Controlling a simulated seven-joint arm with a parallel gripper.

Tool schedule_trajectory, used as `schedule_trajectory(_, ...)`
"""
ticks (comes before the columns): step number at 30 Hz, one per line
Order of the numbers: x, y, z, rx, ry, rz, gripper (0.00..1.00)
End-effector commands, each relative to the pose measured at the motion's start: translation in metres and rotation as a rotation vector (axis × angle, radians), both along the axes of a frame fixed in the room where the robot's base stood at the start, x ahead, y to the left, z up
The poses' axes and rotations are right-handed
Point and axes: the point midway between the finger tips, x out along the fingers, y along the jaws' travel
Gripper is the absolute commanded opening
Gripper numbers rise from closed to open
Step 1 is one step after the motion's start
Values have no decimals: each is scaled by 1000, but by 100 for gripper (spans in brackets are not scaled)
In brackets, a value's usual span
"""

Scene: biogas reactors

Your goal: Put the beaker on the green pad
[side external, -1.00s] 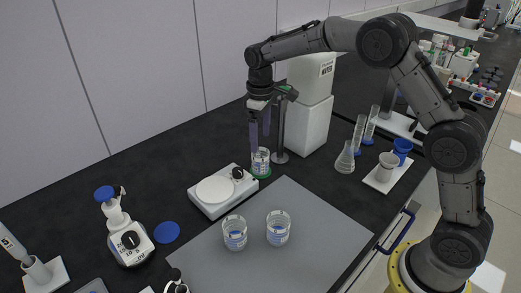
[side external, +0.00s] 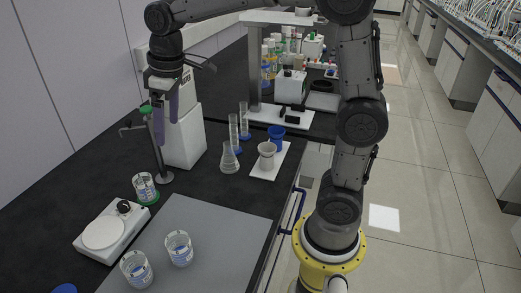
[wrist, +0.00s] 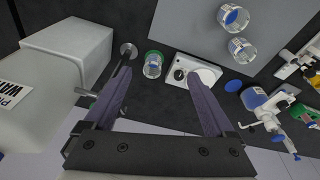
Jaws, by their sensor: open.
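A clear glass beaker (side external: 144,186) with blue and white markings stands upright on the round green pad (side external: 151,200), beside the white hotplate. In the wrist view the beaker (wrist: 153,68) also shows on the green pad (wrist: 154,54). My gripper (side external: 165,138) is open and empty, above the beaker and apart from it, with its purple fingers pointing down. Two similar beakers stand on the grey mat, one at the front (side external: 137,270) and one to its right (side external: 178,248).
A white hotplate (side external: 103,232) is left of the pad. A metal stand (side external: 158,160) and a white box (side external: 184,137) are close behind it. A flask (side external: 229,160), cylinders and a white tray (side external: 261,172) with cups are to the right. The grey mat (side external: 215,225) is mostly clear.

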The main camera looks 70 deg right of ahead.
Motion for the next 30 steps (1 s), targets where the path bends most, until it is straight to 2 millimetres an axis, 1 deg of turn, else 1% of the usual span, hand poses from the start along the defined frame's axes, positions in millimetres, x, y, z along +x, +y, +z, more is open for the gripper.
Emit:
schedule_trajectory(1,-24,-1,9,5,-33,-22,89)
schedule_trajectory(4,-67,-2,15,16,-91,-65,89)
schedule_trajectory(7,-110,-3,14,30,-147,-109,89)
schedule_trajectory(9,-138,-4,9,40,-185,-138,89)
schedule_trajectory(12,-172,-4,-3,55,-233,-175,89)
schedule_trajectory(15,-195,-5,-15,67,-268,-203,89)
schedule_trajectory(18,-208,-5,-24,75,-289,-219,89)
schedule_trajectory(21,-214,-5,-28,79,-298,-228,89)
schedule_trajectory(30,-215,-5,-29,79,-297,-229,89)
